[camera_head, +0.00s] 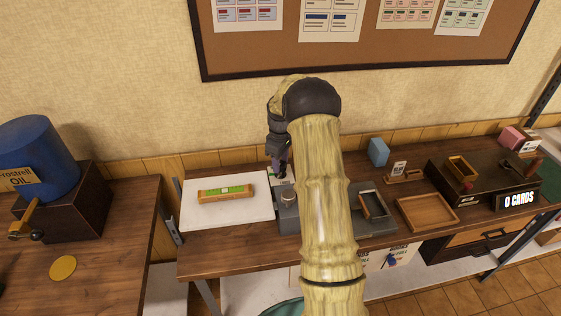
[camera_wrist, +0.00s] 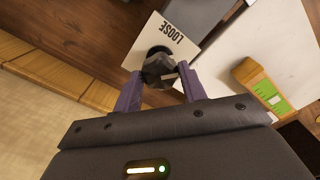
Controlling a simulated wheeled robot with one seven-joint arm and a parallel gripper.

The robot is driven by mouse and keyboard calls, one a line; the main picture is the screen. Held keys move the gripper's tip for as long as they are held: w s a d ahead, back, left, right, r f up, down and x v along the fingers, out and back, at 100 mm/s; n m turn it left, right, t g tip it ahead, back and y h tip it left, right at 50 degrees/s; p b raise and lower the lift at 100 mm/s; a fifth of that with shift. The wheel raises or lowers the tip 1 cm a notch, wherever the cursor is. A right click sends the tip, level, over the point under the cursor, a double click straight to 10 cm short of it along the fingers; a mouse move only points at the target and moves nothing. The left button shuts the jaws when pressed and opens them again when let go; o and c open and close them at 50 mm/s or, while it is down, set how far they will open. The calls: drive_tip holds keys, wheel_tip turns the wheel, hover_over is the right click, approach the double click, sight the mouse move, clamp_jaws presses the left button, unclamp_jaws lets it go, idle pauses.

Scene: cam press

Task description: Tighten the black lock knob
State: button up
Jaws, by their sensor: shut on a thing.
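In the wrist view the black lock knob (camera_wrist: 158,68) sits between the two purple fingers of my gripper (camera_wrist: 160,88). The fingers are shut on it from both sides. A white plate marked LOOSE (camera_wrist: 176,38) lies beside and partly under the knob. In the head view my gripper (camera_head: 279,166) points down behind the bench's middle, and my arm hides the knob and much of the press (camera_head: 288,196) there.
A level (camera_head: 226,194) lies on a white slab (camera_head: 205,214) left of my gripper. A blue block (camera_head: 378,152), a grey tray (camera_head: 388,207) and a wooden tray (camera_head: 427,212) are to the right. A blue oil drum (camera_head: 38,150) stands on the left table. The wall is close behind.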

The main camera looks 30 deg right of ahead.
sight(281, 163)
drive_tip(key=m, duration=0.6)
drive_tip(key=shift+r, duration=0.1)
drive_tip(key=m, duration=0.6)
drive_tip(key=shift+m, duration=0.4)
drive_tip(key=o, duration=1)
drive_tip(key=shift+c, duration=0.2)
drive_tip(key=shift+r, duration=0.1)
wheel_tip(281, 163, up, 17)
drive_tip(key=b, duration=0.2)
drive_tip(key=shift+b, duration=0.35)
